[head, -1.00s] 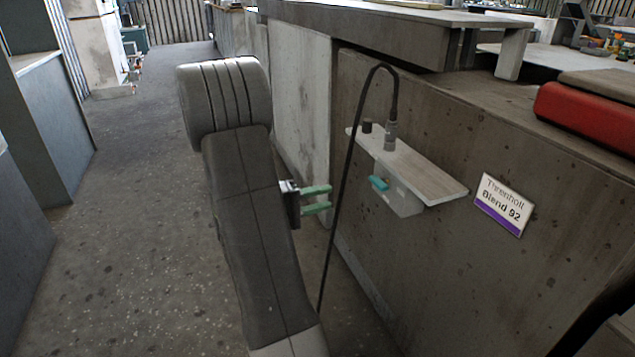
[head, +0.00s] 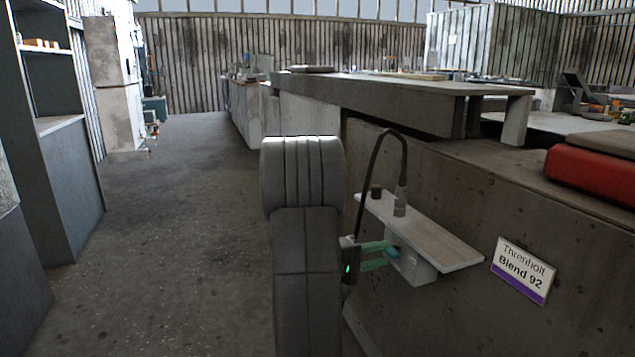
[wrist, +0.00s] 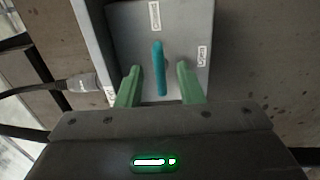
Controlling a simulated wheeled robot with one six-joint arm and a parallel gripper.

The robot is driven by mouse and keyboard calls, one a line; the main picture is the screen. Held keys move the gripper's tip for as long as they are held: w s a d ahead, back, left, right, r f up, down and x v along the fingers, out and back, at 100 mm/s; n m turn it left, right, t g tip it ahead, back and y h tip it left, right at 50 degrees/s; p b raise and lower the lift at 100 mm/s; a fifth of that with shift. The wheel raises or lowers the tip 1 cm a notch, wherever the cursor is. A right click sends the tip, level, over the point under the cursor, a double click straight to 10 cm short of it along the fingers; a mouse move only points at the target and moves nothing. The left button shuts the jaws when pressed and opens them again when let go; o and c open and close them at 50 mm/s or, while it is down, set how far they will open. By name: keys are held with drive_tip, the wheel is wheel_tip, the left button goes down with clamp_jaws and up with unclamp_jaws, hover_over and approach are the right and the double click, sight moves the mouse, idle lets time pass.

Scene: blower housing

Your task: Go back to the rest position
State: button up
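My gripper (head: 378,256) is in front of a small grey box (head: 418,268) under a shelf on the concrete bench side. In the wrist view its two green fingers (wrist: 159,84) are spread apart and hold nothing. A teal lever (wrist: 158,68) on the box stands upright in the picture, its lower end in the gap between the fingers, with space on both sides. In the head view the lever (head: 393,252) shows by the fingertips. I cannot tell how deep between the fingers it lies.
A pale shelf (head: 425,235) juts out above the box. A black cable (head: 368,170) arches from its connector (head: 400,202) close by my arm. A sign reading "Threnholt Blend 92" (head: 524,269) is at right. The floor aisle (head: 180,220) at left is clear.

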drive_tip(key=shift+w+d, duration=0.2)
drive_tip(key=shift+d, duration=0.35)
drive_tip(key=p+v, duration=0.3)
drive_tip(key=v, duration=1.1)
drive_tip(key=b+x, duration=0.3)
drive_tip(key=x, duration=1.1)
drive_tip(key=shift+d, duration=0.15)
drive_tip(key=shift+r+n+p, duration=0.2)
drive_tip(key=shift+n+p, duration=0.1)
drive_tip(key=shift+n, duration=0.6)
drive_tip(key=shift+r+n+p, duration=0.2)
drive_tip(key=shift+n+p, duration=0.55)
drive_tip(key=shift+n, duration=0.05)
drive_tip(key=n+p, duration=0.3)
drive_tip(key=p, duration=0.1)
drive_tip(key=shift+n+p, duration=0.7)
drive_tip(key=shift+p, duration=0.2)
drive_tip(key=shift+a+f, duration=0.1)
drive_tip(key=shift+a, duration=0.1)
